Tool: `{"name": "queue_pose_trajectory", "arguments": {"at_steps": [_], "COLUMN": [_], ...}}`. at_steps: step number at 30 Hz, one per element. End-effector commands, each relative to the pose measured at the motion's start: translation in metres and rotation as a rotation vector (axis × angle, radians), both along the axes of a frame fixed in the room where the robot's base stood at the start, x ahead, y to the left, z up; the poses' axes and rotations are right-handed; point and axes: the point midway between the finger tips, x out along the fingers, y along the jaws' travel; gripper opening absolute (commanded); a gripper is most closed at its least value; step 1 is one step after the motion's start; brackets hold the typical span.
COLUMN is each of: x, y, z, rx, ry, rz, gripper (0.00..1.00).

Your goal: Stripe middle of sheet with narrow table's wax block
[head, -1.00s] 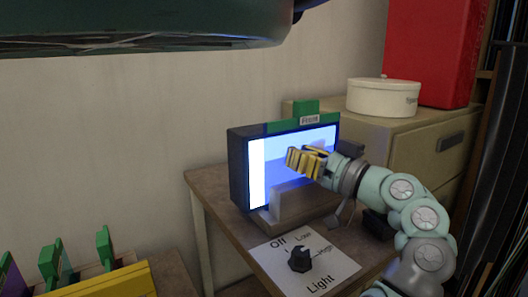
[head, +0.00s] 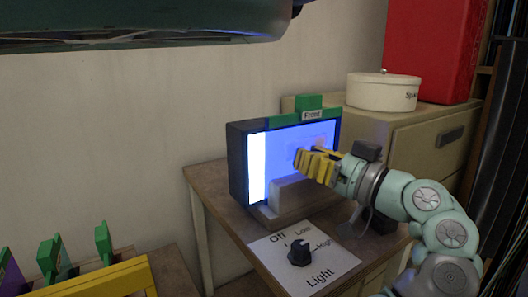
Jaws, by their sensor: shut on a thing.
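The sheet (head: 282,146) is a lit upright panel in a dark frame, facing right. It glows blue-violet, with a bright white strip down its left side. A green clip and a "Front" label top the frame. My gripper (head: 303,164) has yellow fingers and is in front of the middle to right part of the sheet. It is shut on the wax block, which the fingers hide almost wholly. A small pinkish patch shows just above the fingers; I cannot tell whether it is block or mark. Contact with the sheet cannot be told.
A black knob (head: 299,254) sits on a white Off/Low/High "Light" card (head: 268,246) on the wooden table (head: 213,178). A lidded white pot (head: 382,93) and red box (head: 430,45) stand on the cabinet behind. A yellow rack (head: 110,283) with green pieces is at lower left.

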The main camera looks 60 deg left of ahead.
Motion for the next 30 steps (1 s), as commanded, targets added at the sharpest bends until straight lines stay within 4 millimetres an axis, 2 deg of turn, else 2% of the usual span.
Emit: {"name": "queue_pose_trajectory", "arguments": {"at_steps": [6,18,30], "x": [0.001,0.000,0.000], "y": [-0.018,-0.022,-0.050], "z": [0.000,-0.001,-0.001], "rx": [0.002,-0.001,-0.002], "ry": [-0.002,-0.002,-0.001], "rz": [-0.008,-0.005,-0.007], "gripper": [0.00,0.00,0.00]}}
